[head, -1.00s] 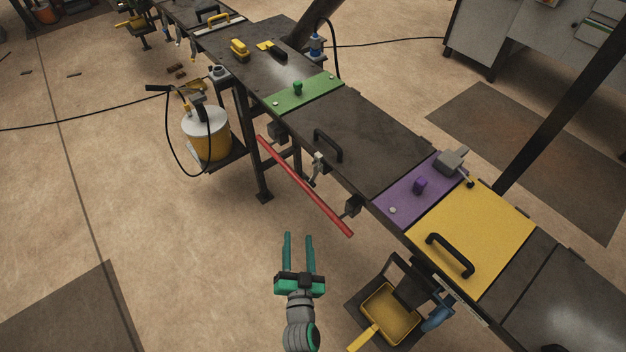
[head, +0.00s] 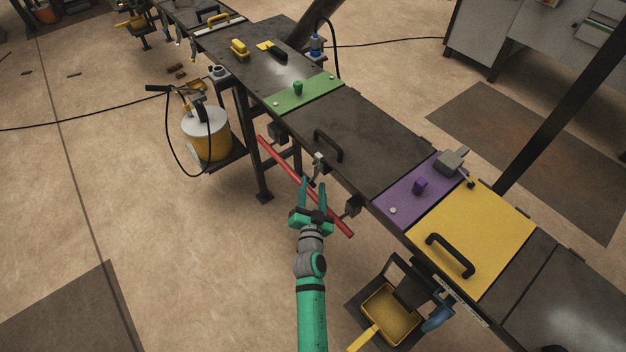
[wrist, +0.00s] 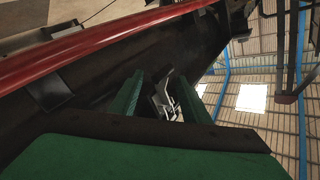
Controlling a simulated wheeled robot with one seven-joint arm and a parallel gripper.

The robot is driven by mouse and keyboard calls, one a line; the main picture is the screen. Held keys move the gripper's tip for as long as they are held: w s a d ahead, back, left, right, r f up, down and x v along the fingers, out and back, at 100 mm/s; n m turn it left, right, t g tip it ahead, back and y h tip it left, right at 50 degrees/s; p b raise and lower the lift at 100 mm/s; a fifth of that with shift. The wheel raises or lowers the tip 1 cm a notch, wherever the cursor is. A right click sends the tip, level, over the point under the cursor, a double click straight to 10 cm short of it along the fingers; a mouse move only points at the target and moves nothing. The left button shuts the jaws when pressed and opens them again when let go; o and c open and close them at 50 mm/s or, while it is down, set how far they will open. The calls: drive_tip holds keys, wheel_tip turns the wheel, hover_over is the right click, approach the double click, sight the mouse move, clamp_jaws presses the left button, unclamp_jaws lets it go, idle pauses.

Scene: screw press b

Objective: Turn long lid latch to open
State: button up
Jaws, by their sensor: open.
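The latch (head: 318,163) is a small metal piece on the front edge of the long dark lid (head: 372,140), which has a black handle (head: 328,145). In the wrist view the latch (wrist: 166,98) shows as a pale metal lever between my fingers, farther off. My gripper (head: 316,190) is open and empty, just in front of and below the latch; I cannot tell whether it touches. My green fingers also show in the wrist view (wrist: 158,98). A red bar (head: 280,160) runs along the table front, partly hidden behind my gripper.
A green panel (head: 310,93) lies left of the lid and a purple panel (head: 400,205) right of it. A yellow lid (head: 490,225) is farther right. A yellow pan (head: 390,312) stands below. A yellow and white canister (head: 205,135) is at left.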

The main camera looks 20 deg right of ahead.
sight(313, 186)
drive_tip(key=shift+x, duration=1.7)
drive_tip(key=shift+c, duration=0.4)
clamp_jaws()
drive_tip(key=shift+a, duration=0.15)
drive_tip(key=shift+f, duration=0.1)
